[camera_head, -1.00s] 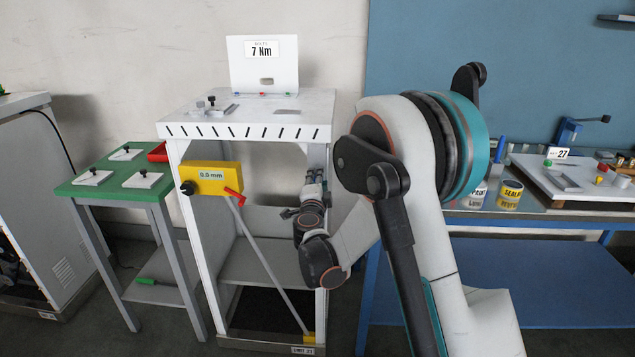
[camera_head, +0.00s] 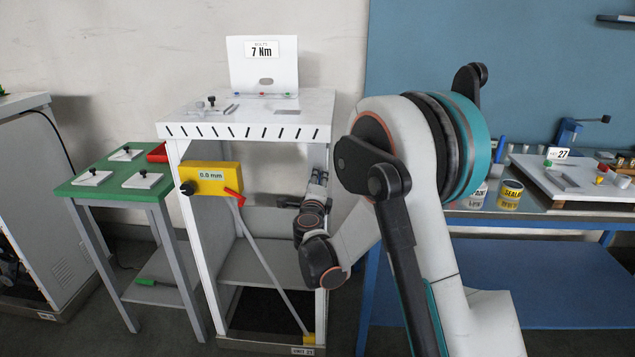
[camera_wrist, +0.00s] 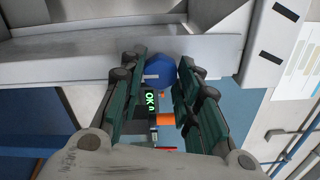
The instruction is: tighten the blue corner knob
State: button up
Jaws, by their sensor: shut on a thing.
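The blue corner knob (camera_wrist: 160,72) sits at the underside of a white frame's corner in the wrist view. My gripper (camera_wrist: 162,70) has its two dark green fingers closed on either side of it. A small black display with green "OK" lettering (camera_wrist: 151,100) and an orange piece (camera_wrist: 165,119) show between the fingers. In the head view, my gripper (camera_head: 318,176) points up beneath the right front corner of the white dispenser frame (camera_head: 250,118). The knob is not visible there.
A "7 Nm" sign (camera_head: 262,49) stands on the frame. A yellow gauge reading 0.0 mm (camera_head: 211,178) and a slanted grey rod (camera_head: 266,262) are at its front. A green-topped table (camera_head: 116,170) stands left, a blue workbench (camera_head: 490,270) right.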

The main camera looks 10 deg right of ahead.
jog(key=o, duration=1.1)
jog(key=shift+s, duration=0.1)
jog(key=v, duration=1.1)
jog(key=shift+s+a, duration=0.15)
jog(key=shift+s, duration=0.2)
